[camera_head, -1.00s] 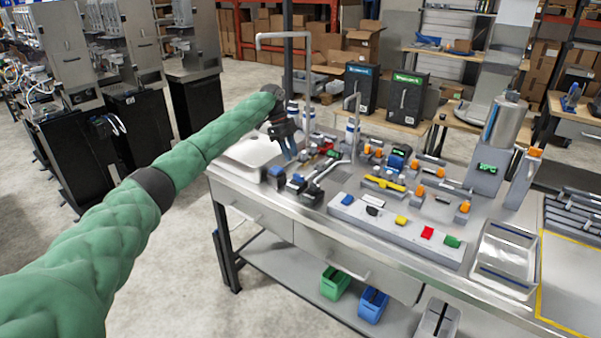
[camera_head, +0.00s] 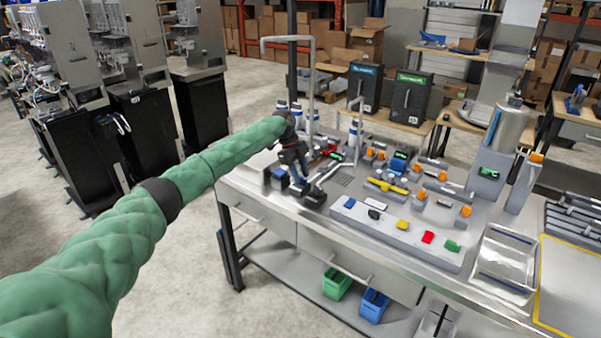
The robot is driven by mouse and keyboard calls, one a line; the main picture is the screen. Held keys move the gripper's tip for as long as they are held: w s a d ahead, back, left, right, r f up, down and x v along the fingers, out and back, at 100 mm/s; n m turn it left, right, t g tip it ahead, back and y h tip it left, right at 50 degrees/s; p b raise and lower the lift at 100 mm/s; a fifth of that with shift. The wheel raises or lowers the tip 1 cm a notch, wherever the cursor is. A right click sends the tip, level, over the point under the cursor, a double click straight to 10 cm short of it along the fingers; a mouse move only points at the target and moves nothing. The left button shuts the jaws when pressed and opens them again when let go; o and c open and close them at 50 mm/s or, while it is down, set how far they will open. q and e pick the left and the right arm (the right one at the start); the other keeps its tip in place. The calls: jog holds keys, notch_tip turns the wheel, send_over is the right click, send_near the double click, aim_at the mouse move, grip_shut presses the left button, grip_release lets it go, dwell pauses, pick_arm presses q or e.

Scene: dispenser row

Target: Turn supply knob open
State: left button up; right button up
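My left arm comes in from the left in a green sleeve. Its dark gripper (camera_head: 298,177) points down at the left end of the bench, over a group of small dark and blue fittings. I cannot make out its fingers well enough to tell whether they are open, or whether they touch anything. A red fitting (camera_head: 331,150) is just behind and right of the gripper. A yellow handle (camera_head: 389,187) and several orange knobs (camera_head: 420,194) are further right on the bench. No label shows which knob is the supply knob. My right gripper is out of view.
Green (camera_head: 336,283) and blue (camera_head: 373,306) bins are on the lower shelf.

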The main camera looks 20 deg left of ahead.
pick_arm(q)
jog(key=shift+d+f, duration=0.1)
jog(key=shift+f, duration=0.2)
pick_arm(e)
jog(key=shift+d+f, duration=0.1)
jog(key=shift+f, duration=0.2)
pick_arm(q)
jog(key=shift+c, duration=0.2)
grip_shut()
